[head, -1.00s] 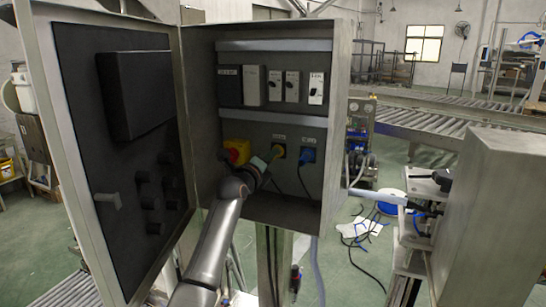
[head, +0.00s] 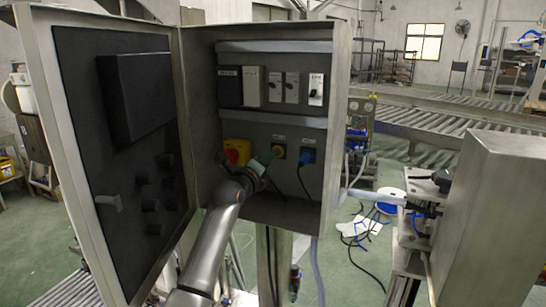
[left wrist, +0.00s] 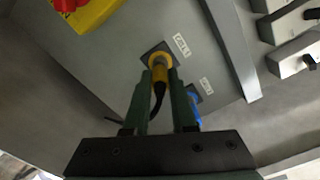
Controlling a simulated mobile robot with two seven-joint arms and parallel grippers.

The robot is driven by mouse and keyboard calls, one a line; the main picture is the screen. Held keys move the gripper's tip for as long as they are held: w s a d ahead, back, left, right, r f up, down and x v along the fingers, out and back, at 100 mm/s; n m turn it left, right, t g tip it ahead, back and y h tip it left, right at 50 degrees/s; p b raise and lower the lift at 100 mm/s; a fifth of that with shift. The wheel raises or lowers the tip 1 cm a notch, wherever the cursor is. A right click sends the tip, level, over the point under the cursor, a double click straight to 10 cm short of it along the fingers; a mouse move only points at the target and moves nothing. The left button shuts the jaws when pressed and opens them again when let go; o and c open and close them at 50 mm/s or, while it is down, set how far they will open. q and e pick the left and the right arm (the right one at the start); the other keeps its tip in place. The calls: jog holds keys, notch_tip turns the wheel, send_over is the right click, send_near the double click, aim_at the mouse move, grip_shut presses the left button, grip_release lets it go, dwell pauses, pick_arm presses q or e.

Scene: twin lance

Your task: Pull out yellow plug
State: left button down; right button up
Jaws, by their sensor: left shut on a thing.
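The yellow plug (left wrist: 159,78) is between the two green fingers of my left gripper (left wrist: 163,95) in the left wrist view, with a dark cable hanging from it. The gripper is shut on it. Just beyond it is the round yellow socket (left wrist: 160,60) on the cabinet's back panel. In the head view the yellow socket (head: 278,152) shows just right of my left gripper (head: 262,162). The fingers hide much of the plug there, and I cannot tell how far it sits in the socket. My right gripper is not in view.
A blue plug (head: 307,156) sits to the right on the same panel, with a cable. A red and yellow switch (head: 236,152) is to the left. The open cabinet door (head: 122,150) stands left of my arm. Breakers (head: 291,87) line the shelf above.

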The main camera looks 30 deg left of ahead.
pick_arm(q)
jog(key=shift+s, duration=0.1)
dwell(0.3)
jog(key=shift+s+d+p, duration=0.1)
jog(key=shift+s+p, duration=1)
jog(key=shift+s, duration=0.6)
